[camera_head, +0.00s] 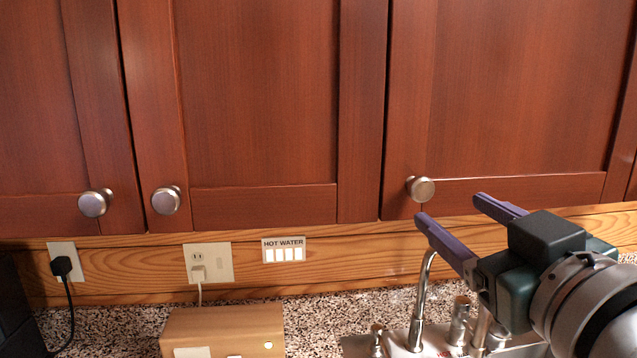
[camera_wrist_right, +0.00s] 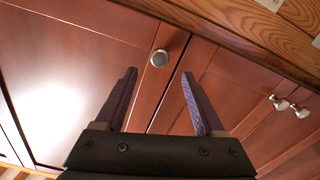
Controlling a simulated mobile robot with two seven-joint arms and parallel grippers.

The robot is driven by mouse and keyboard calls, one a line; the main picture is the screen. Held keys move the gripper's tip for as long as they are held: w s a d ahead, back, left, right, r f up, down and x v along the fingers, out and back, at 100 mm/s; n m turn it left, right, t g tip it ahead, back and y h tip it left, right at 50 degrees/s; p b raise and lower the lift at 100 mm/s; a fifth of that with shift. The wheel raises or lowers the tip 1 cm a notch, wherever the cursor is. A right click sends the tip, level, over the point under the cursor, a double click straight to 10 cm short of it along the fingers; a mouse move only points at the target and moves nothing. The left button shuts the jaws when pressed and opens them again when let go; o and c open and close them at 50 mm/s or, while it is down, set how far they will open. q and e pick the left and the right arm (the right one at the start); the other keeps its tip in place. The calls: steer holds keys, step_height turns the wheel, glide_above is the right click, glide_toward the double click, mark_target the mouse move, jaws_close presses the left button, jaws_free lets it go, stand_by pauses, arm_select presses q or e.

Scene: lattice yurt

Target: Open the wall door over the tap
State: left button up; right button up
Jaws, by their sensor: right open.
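The wall door (camera_head: 520,90) over the tap is reddish-brown wood and looks closed. Its round metal knob (camera_head: 421,188) sits at the door's lower left corner. The tap (camera_head: 424,290) is a curved metal spout below it, partly hidden behind my right gripper. My right gripper (camera_head: 448,206) is open and empty, with purple fingers pointing up and left, just right of and below the knob in the head view. In the right wrist view the knob (camera_wrist_right: 159,58) shows beyond and between the open fingertips (camera_wrist_right: 160,80), apart from them. My left gripper is not in view.
Two more wall doors (camera_head: 260,100) with knobs (camera_head: 166,200) (camera_head: 95,203) are at the left, closed. Outlets (camera_head: 222,262) and a hot water switch panel (camera_head: 284,250) are on the wooden strip below. A tan box (camera_head: 225,325) stands on the speckled counter.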

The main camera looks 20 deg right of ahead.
mark_target(424, 192)
steer(key=p+x, duration=0.1)
steer(key=x, duration=0.4)
steer(key=shift+w+r, duration=0.1)
steer(key=shift+w, duration=0.2)
steer(key=shift+w+d+p, duration=0.2)
steer(key=shift+w+p, duration=0.15)
steer(key=shift+w, duration=0.25)
steer(key=shift+c, duration=0.4)
jaws_close()
